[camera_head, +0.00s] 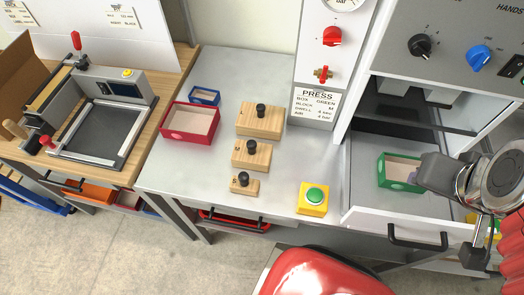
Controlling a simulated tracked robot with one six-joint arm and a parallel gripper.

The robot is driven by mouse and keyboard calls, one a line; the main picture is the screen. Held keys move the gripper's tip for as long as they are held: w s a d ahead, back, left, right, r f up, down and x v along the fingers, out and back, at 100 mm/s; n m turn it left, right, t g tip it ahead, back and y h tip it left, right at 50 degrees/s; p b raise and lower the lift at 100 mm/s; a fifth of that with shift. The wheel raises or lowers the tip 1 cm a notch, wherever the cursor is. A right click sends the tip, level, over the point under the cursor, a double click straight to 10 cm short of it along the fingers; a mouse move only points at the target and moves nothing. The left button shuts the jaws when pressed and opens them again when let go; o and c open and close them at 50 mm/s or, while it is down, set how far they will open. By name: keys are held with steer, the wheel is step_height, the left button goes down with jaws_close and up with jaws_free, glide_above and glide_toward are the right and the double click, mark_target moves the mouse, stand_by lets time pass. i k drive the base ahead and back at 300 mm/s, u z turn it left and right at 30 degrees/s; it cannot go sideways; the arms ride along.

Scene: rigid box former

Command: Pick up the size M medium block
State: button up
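Three wooden blocks with black knobs stand in a row on the grey metal table. The medium block (262,158) is the middle one in size and place. The large block (270,124) is behind it and the small block (240,189) is in front. My gripper (420,176) is far to the right of the blocks, at the green box (395,181) in the press. Its fingers are mostly hidden by its own body, so I cannot tell whether they are open or touch the box.
A red box (176,135) and a small blue box (205,97) stand left of the blocks. A yellow button box (312,200) with a green button is to their right. The press placard (314,103) reads box green, block M. A wooden bench (158,85) with a frame fixture is at left.

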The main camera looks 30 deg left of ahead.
mark_target(251, 155)
steer(key=z, duration=0.05)
steer(key=k, duration=1.2)
steer(key=u, duration=1.65)
steer(key=i, duration=1)
steer(key=u, duration=0.05)
